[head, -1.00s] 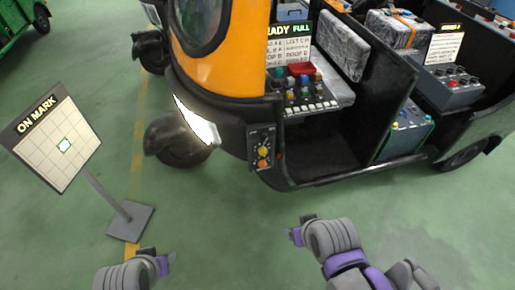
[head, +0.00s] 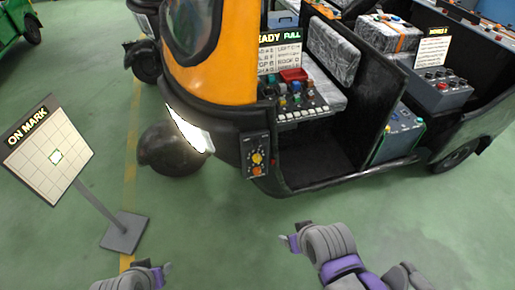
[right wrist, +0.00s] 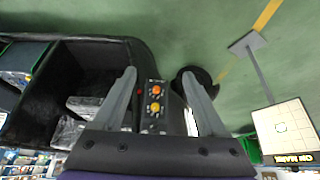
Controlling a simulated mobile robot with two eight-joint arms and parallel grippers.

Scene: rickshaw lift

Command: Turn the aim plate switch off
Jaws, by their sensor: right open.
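The aim plate (head: 35,165) is a pale gridded board headed "ON MARK", tilted on a grey stand at the left; a bright patch lies on its grid. It also shows in the right wrist view (right wrist: 296,136). A dark switch panel (head: 255,145) with yellow and orange knobs is on the rickshaw's front corner. In the right wrist view this panel (right wrist: 154,123) lies between the fingers, beyond them. I cannot read which switch is the aim plate's. My right gripper (head: 291,241) is open and empty, apart from the panel. My left gripper (head: 166,272) is low at the left, its jaws unclear.
The yellow and black rickshaw (head: 215,60) fills the upper middle, with its headlamp (head: 188,130) lit. A dashboard of coloured controls (head: 300,98) and a grey control box (head: 440,90) sit inside. Green floor in front is clear; the plate's stand base (head: 125,232) is at the left.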

